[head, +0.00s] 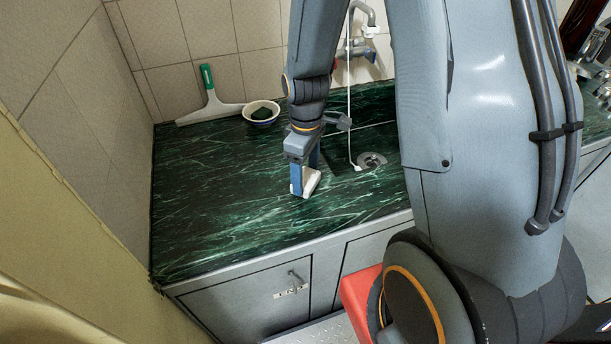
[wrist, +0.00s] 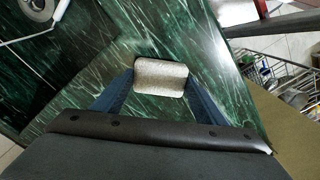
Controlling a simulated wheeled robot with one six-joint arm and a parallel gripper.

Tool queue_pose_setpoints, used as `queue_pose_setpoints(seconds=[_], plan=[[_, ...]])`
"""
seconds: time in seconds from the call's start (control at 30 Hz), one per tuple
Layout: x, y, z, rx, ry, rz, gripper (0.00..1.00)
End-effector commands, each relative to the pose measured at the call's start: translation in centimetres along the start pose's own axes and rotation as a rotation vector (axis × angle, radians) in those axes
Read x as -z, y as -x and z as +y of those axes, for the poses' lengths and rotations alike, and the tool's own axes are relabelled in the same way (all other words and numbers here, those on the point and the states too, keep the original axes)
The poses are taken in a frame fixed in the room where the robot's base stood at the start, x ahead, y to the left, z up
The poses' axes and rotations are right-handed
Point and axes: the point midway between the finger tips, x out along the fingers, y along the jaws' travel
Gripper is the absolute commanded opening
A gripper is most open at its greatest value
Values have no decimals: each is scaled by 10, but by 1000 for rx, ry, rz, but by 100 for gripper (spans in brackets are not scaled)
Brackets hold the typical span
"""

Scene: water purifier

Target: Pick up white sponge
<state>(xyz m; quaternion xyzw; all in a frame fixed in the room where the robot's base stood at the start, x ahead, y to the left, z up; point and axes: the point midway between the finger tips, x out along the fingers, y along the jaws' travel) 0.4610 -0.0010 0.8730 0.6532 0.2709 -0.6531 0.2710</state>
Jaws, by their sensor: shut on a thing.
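The white sponge (head: 311,183) is at the green marble counter, between the blue fingers of my gripper (head: 305,180). In the wrist view the sponge (wrist: 160,77) shows as a pale, speckled block with rounded corners. The blue fingers of my gripper (wrist: 158,88) are shut on its left and right sides. In the head view the gripper points down and partly hides the sponge. I cannot tell whether the sponge touches the counter or is slightly above it.
The green counter (head: 220,220) is clear to the left. A bowl (head: 262,112) with a dark green item and a green-handled squeegee (head: 209,98) are at the back. A drain (head: 372,160) and a white cord (head: 350,110) are to the right. A red object (head: 360,300) stands below.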

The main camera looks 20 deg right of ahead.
Motion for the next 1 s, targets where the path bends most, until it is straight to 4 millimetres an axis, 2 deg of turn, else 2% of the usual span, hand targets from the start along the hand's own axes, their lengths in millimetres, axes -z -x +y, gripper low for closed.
queue_pose_setpoints(seconds=[0.17,0.6,0.8,1.0], plan=[[1,14,1,-2,0,2,41],[1,82,1,-3,0,3,41],[0,95,0,-1,0,1,41],[0,97,0,1,0,-1,41]])
